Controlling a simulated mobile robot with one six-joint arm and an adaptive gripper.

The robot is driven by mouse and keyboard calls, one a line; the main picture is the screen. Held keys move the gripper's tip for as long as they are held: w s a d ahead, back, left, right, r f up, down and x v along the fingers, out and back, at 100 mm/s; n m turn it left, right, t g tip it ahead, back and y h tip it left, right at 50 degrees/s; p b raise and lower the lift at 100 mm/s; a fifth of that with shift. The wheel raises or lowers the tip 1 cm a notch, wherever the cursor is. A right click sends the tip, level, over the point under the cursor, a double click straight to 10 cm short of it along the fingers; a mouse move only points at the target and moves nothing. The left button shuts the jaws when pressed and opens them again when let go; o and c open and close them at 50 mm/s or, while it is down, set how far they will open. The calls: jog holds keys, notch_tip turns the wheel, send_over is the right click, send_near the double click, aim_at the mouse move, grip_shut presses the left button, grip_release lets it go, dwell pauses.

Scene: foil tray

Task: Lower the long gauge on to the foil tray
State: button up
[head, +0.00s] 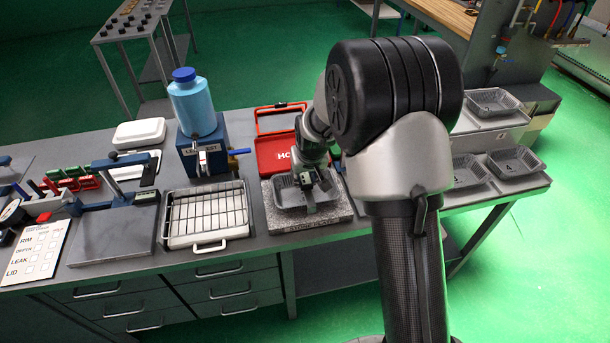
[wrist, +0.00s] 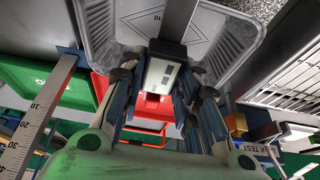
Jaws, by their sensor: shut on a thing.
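The foil tray (head: 290,196) is a shallow grey tray on a speckled stone slab on the bench. It also shows in the wrist view (wrist: 105,32), with a ribbed rim and a diamond mark on its floor. My gripper (head: 314,184) is over the tray, pointing down. In the wrist view my gripper (wrist: 161,80) is shut on the long gauge (wrist: 164,74), a grey body with a small display. The gauge's dark bar reaches over the tray floor. I cannot tell whether the gauge touches the tray. My gripper and arm hide part of the tray in the head view.
A wire rack on a pan (head: 207,216) stands left of the slab (head: 337,213). An open red case (head: 276,152) lies behind it. A blue leak-test bottle (head: 193,106) stands behind the rack. More foil trays (head: 514,162) sit at the right.

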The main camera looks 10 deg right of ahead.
jog(key=shift+f, duration=0.3)
jog(key=o, duration=1.2)
jog(key=shift+o, duration=0.2)
jog(key=v, duration=1.2)
